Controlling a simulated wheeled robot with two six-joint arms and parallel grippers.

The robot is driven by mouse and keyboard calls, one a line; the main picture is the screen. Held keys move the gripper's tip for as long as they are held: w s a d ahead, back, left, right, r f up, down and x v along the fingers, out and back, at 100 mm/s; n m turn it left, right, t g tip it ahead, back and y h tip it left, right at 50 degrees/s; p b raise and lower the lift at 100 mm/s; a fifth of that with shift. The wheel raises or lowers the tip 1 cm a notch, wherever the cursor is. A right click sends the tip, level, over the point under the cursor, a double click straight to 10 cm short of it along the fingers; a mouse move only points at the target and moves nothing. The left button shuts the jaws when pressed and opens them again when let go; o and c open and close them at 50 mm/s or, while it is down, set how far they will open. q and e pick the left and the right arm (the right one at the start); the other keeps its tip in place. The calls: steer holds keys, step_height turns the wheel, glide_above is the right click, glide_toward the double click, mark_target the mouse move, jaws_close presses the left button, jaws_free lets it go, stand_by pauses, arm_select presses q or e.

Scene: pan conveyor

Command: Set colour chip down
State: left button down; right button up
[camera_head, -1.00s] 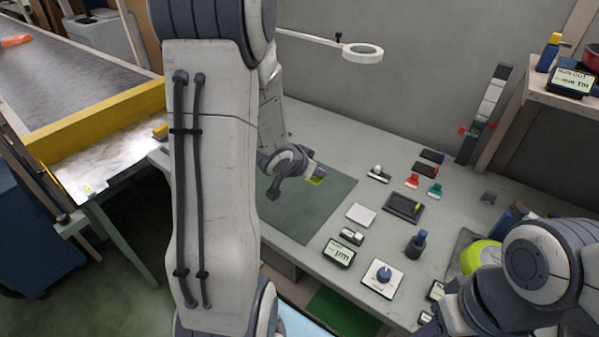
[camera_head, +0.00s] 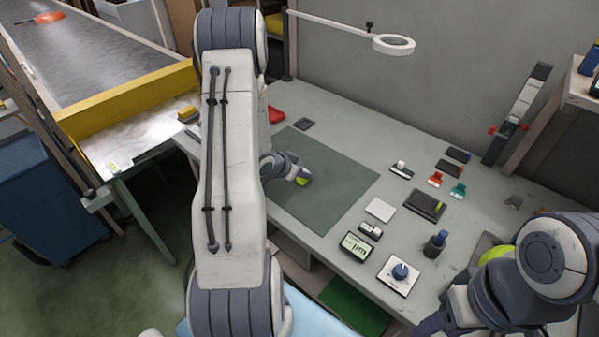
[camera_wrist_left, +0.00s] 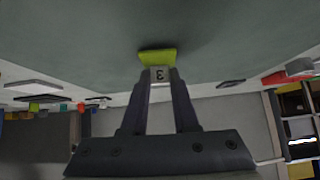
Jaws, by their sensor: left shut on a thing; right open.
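A small yellow-green colour chip (camera_wrist_left: 158,57) is between the fingertips of my left gripper (camera_wrist_left: 160,80) in the left wrist view. A grey piece marked "3" shows just below the chip between the fingers. In the head view my left gripper (camera_head: 290,174) is over the left part of the dark green mat (camera_head: 335,180), with the chip (camera_head: 302,182) at its tip. I cannot tell whether the chip touches the mat. My right gripper (camera_head: 432,325) is at the lower right, mostly hidden by its own arm, with its fingertips not clear.
Right of the mat are a white square (camera_head: 380,209), a black tray (camera_head: 425,204), a µm gauge (camera_head: 357,246), a knob box (camera_head: 399,274) and red and teal clips. A ring lamp (camera_head: 393,44) hangs above. A conveyor (camera_head: 85,60) is at left.

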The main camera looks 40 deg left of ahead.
arm_select(q)
steer(key=shift+f, duration=0.25)
steer(key=shift+f, duration=0.15)
steer(key=c, duration=0.7)
jaws_free()
steer(key=shift+r, duration=0.2)
